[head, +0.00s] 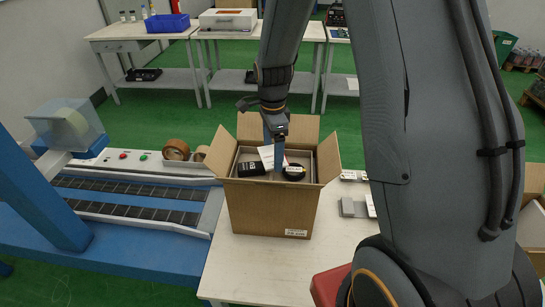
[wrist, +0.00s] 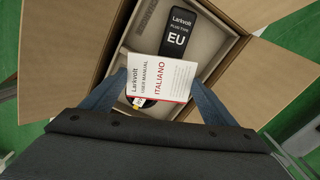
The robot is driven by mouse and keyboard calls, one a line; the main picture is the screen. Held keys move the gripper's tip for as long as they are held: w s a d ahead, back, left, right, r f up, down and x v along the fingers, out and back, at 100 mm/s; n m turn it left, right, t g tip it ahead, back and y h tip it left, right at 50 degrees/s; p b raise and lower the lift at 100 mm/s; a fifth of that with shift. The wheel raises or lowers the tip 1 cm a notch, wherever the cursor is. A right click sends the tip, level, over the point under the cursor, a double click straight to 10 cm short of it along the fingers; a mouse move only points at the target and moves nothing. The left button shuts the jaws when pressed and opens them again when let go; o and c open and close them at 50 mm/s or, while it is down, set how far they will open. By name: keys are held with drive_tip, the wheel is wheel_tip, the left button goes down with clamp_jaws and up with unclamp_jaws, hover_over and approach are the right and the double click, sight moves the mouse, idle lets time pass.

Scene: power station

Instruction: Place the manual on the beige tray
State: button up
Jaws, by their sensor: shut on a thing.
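The manual (wrist: 161,77) is a white booklet reading "USER MANUAL ITALIANO". My gripper (wrist: 160,92) is shut on it, one blue finger at each side edge. In the head view the manual (head: 266,155) shows as a small white patch beside my gripper (head: 275,158), at the opening of an open cardboard box (head: 268,210). I cannot tell whether it touches the contents below. The inside of the box has a beige tray (wrist: 210,72) with compartments. It holds a black "EU" plug (wrist: 177,38) and a dark round item (head: 294,172), partly covered by the manual in the wrist view.
The box stands on a white table (head: 250,262) with its flaps spread outward. A conveyor (head: 130,200) with tape rolls (head: 176,150) beside it is at the left. Small grey and white parts (head: 352,207) lie right of the box. Benches stand behind.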

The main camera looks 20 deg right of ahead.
sight(272, 156)
drive_tip(key=shift+f, duration=1.55)
drive_tip(key=o, duration=1)
drive_tip(key=shift+f, duration=0.1)
wheel_tip(272, 156, up, 12)
drive_tip(key=shift+r+b, duration=0.15)
drive_tip(key=shift+b, duration=0.85)
drive_tip(key=shift+s, duration=0.1)
